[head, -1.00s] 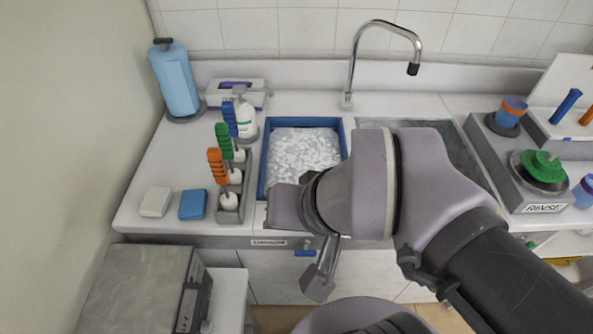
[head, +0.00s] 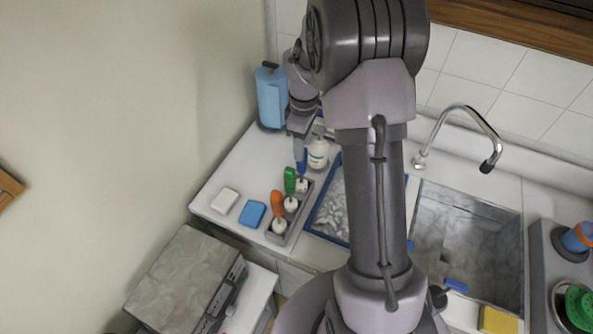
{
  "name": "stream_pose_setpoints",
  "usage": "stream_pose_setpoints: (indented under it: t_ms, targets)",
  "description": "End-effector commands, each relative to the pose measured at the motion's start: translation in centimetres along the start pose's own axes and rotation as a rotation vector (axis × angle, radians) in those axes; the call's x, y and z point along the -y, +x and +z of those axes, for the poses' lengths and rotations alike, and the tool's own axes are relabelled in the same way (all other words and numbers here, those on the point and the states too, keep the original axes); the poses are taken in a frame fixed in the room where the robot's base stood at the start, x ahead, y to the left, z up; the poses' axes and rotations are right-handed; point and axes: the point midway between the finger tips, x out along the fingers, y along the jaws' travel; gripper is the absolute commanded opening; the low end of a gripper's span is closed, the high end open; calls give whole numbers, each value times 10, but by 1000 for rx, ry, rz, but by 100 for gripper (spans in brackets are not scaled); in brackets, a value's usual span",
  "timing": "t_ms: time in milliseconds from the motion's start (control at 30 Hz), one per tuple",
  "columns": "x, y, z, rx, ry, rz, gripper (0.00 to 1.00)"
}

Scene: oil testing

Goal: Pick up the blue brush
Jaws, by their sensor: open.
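The blue brush (head: 301,163) stands upright in the far slot of a grey holder (head: 297,221), its handle pointing up. The green brush (head: 290,180) and the orange brush (head: 277,203) stand nearer in the same holder. My gripper (head: 302,134) is open at the top of the blue brush's handle, pointing down. The upper end of the handle is partly hidden by the gripper, and I cannot tell whether the fingers touch it.
A white soap bottle (head: 317,154) stands close to the right of the blue brush. A blue paper towel roll (head: 270,97) is behind to the left. A blue-rimmed tray (head: 323,211) lies right of the holder. White and blue sponges (head: 253,213) lie to the left.

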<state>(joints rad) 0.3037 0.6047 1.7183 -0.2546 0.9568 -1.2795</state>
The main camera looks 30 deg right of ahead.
Motion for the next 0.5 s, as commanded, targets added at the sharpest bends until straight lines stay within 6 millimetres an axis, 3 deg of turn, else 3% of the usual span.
stream_pose_setpoints:
  t_ms: [100, 500]
  targets:
    - [0, 25, 0, 0, 0, -1, 45]
    - [3, 84, -1, -1, 2, 0, 45]
